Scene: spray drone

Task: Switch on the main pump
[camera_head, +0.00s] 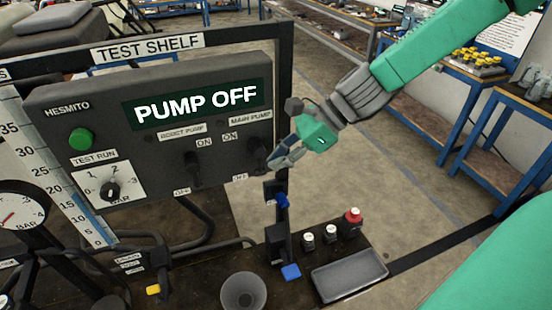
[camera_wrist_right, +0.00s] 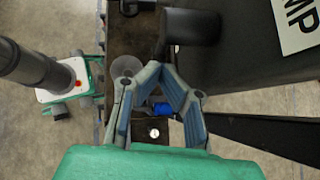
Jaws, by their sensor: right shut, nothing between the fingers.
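The dark control panel (camera_head: 60,110) hangs on the test shelf frame, and its display (camera_head: 197,104) reads PUMP OFF. The main pump switch (camera_head: 258,146) is a black lever at the panel's right side, under the MAIN PUMP label (camera_head: 250,118), partly hard to make out. My right gripper (camera_head: 272,166) is shut and empty, its fingertips close to that lever. In the right wrist view, the shut fingertips (camera_wrist_right: 161,68) are close to a black knob (camera_wrist_right: 190,27); I cannot tell whether they touch. My left gripper is not in view.
The boost pump switch (camera_head: 194,168) is left of the main one. A green button (camera_head: 81,139) and a test run dial (camera_head: 110,190) are further left. Below stand small bottles (camera_head: 330,234), a grey tray (camera_head: 349,275) and a grey cup (camera_head: 244,291).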

